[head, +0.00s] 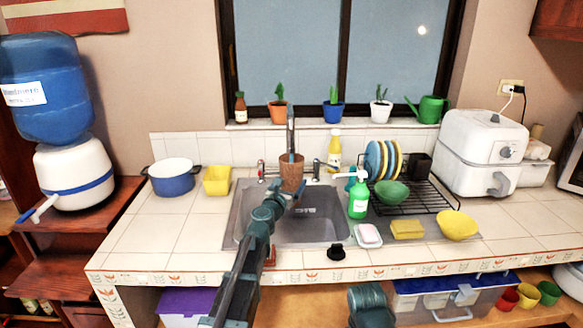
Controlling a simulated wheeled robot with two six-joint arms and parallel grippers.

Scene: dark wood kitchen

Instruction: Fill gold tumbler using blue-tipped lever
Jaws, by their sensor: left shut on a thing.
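My left gripper (290,194) is shut on a brown-gold tumbler (291,173), holding it upright over the back of the sink (312,230). The tumbler is at the faucet (291,132), whose lower end appears just at its mouth. I cannot see inside the tumbler. A small handle with a red tip (261,168) stands left of the faucet. A dark handle (317,167) stands to its right; its tip colour is too small to tell.
A water dispenser (73,177) with a blue-and-white lever stands at left. A blue pot (172,178) and yellow container (217,181) sit left of the sink. A green soap bottle (358,197), dish rack (425,197) and yellow bowl (456,226) stand right of it.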

